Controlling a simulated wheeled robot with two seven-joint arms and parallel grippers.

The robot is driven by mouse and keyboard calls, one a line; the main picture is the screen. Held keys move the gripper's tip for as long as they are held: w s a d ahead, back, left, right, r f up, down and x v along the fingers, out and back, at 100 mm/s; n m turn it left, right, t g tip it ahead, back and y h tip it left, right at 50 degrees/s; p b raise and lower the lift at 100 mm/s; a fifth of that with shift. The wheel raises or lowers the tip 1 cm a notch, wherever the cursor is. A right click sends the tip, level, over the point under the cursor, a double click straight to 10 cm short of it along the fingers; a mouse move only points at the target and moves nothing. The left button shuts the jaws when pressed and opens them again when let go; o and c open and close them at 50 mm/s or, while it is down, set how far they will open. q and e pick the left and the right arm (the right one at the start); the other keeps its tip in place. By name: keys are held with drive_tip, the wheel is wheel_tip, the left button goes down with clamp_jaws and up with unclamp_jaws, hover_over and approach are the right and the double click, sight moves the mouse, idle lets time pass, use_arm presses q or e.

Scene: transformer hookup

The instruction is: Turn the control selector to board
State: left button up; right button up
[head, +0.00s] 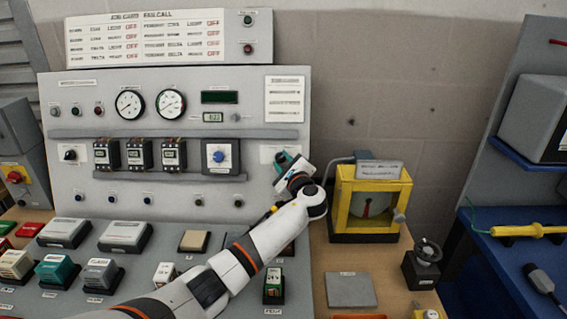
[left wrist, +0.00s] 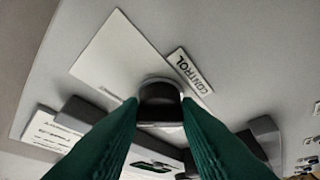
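The control selector (left wrist: 160,98) is a black knob on a pale plate (left wrist: 120,55), with a CONTROL label (left wrist: 190,72) beside it in the left wrist view. My left gripper (left wrist: 160,112) has one dark green finger on each side of the knob, and both fingertips appear to touch it. In the head view my left gripper (head: 283,158) is at the right side of the grey panel (head: 255,90) and hides the knob; part of the pale plate (head: 267,153) shows beside it. Which way the knob points is unclear. My right gripper is not in view.
A blue dial (head: 219,156) and several black breakers (head: 140,153) are left of the gripper. A yellow-framed box (head: 343,210) stands close on its right. Several boxed devices, including a teal one (head: 57,271), lie on the desk below. A blue shelf (head: 510,235) is at far right.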

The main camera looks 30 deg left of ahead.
use_arm(q)
drive_tip(key=shift+c, duration=0.7)
